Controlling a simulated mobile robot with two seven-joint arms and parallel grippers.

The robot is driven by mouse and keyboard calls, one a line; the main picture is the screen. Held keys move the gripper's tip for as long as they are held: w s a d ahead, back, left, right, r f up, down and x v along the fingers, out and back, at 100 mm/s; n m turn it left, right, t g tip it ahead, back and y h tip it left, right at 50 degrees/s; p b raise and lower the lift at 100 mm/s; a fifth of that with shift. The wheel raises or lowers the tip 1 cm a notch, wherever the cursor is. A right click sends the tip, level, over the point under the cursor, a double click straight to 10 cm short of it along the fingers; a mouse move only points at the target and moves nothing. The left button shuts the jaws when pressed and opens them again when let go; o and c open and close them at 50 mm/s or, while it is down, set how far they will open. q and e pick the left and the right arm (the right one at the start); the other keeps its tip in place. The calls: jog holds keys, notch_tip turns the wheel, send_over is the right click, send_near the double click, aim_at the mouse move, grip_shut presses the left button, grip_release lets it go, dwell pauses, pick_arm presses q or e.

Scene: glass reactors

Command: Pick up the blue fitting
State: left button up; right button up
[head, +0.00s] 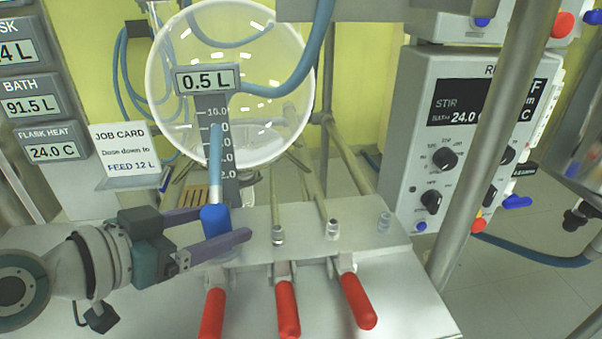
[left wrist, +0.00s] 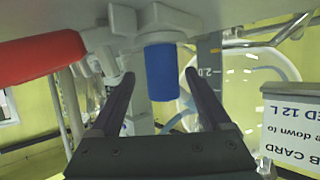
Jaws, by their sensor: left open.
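The blue fitting (head: 214,218) stands upright at the left end of a metal plate, with a blue hose rising from a pale sleeve above it. My left gripper (head: 226,225) comes in from the left, open, with one dark finger on each side of the fitting. In the left wrist view the blue fitting (left wrist: 160,73) shows between the two spread fingers (left wrist: 159,80), with gaps on both sides. I see no grip on it. My right gripper is not in view.
The metal plate (head: 300,220) carries several bare ports and red-handled clamps (head: 287,307) in front. A round glass vessel (head: 250,120) stands behind. A job card (head: 125,150) is at left. A control box (head: 425,170) and a steel post (head: 485,140) stand at right.

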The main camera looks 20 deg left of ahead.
pick_arm(q)
jog(key=b+x, duration=0.1)
jog(key=x, duration=0.3)
jog(key=shift+w+a, duration=0.1)
jog(key=shift+w, duration=0.05)
jog(key=shift+r, duration=0.1)
jog(key=shift+c, duration=0.4)
grip_shut()
